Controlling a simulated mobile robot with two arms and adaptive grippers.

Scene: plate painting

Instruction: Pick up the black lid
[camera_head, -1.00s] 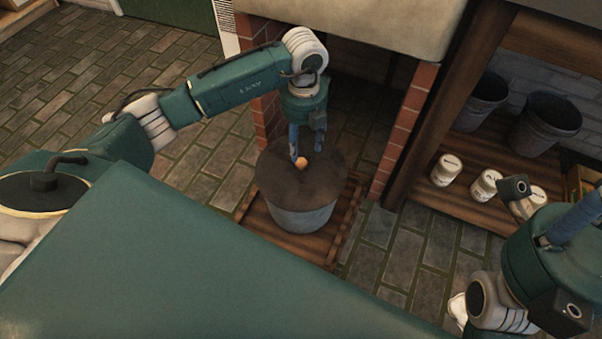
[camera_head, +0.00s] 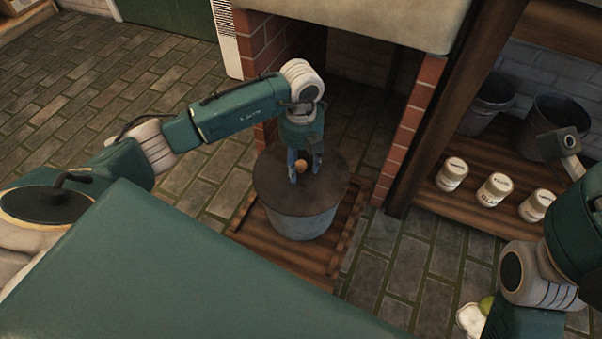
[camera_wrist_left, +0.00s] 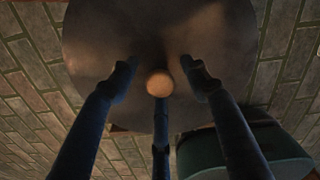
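The black lid (camera_head: 272,184) is a dark round disc with a small tan knob (camera_head: 303,167) at its centre. It lies on a grey metal bucket (camera_head: 300,225). My left gripper (camera_head: 304,174) points down at the lid, with fingers on either side of the knob. In the left wrist view the lid (camera_wrist_left: 95,40) fills the upper middle, and the knob (camera_wrist_left: 159,84) sits between the spread fingers, with gaps visible. The left gripper is open and holds nothing. My right arm is at the right edge; its fingers are not visible.
The bucket stands on a slatted wooden platform (camera_head: 265,238), in front of a brick opening (camera_head: 411,127). On the right, a wooden shelf (camera_head: 447,203) holds white jars (camera_head: 494,189) and dark buckets (camera_head: 487,105). Tiled floor (camera_head: 110,85) is clear at left.

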